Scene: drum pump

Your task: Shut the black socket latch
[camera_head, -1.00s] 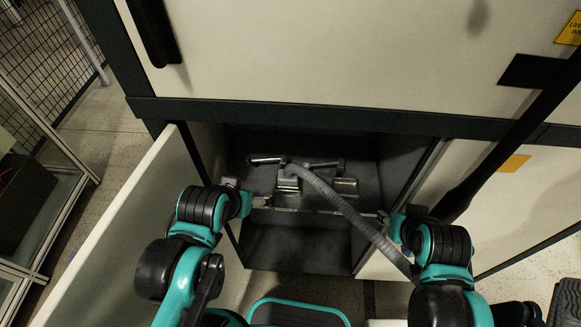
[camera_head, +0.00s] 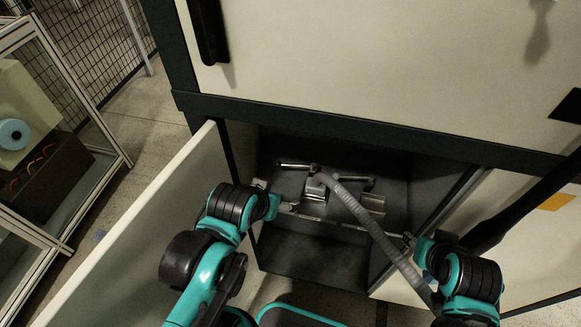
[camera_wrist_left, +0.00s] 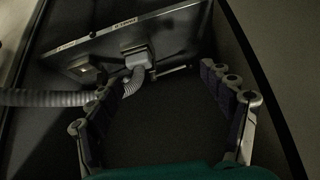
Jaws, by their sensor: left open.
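In the head view a grey ribbed hose (camera_head: 372,226) runs from a metal socket block (camera_head: 316,187) inside the open cabinet bay toward my right arm. A second metal block (camera_head: 373,203) sits to its right. Slim bars lie behind the blocks; I cannot tell which part is the black latch. The wrist view shows a tilted panel (camera_wrist_left: 165,32) with the hose's plug (camera_wrist_left: 137,58) and another fitting (camera_wrist_left: 88,69). My left gripper (camera_wrist_left: 165,105) is open and empty, apart from the panel. My right gripper (camera_head: 409,241) is beside the hose at the bay's right; its jaws are unclear.
An open cabinet door (camera_head: 135,232) stands left of my left arm. The bay's dark walls and a front rail (camera_head: 330,219) bound the space. A large pale cabinet front (camera_head: 380,60) rises above. A glazed enclosure (camera_head: 75,180) stands at the far left.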

